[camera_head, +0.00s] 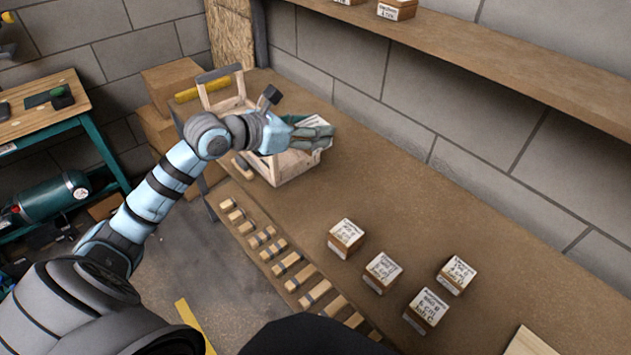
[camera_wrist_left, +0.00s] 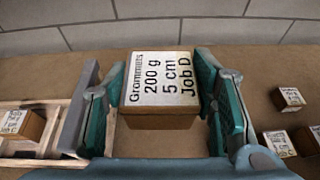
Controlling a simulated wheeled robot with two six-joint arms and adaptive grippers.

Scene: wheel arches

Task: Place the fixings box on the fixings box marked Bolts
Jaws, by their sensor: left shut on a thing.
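My left gripper (camera_head: 314,136) is shut on a fixings box (camera_wrist_left: 160,122), just above the wooden tote at the back of the bench. The box is brown with a white top label reading "Grommets 200 g 5 cm Job D" in the left wrist view. The teal fingers press its two sides, and it looks level. Several similar boxes stand on the bench to the right: one (camera_head: 345,238), a second (camera_head: 382,272), a third (camera_head: 455,275) and a fourth (camera_head: 427,311). Their labels are too small to tell which is marked Bolts. My right gripper is not in view.
The wooden tote (camera_head: 285,172) holds another labelled box (camera_wrist_left: 22,125). Small wooden blocks (camera_head: 293,263) line the bench's front edge. A wall shelf (camera_head: 500,50) with boxes (camera_head: 397,10) overhangs the back right. The bench (camera_head: 400,195) is clear between tote and boxes.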

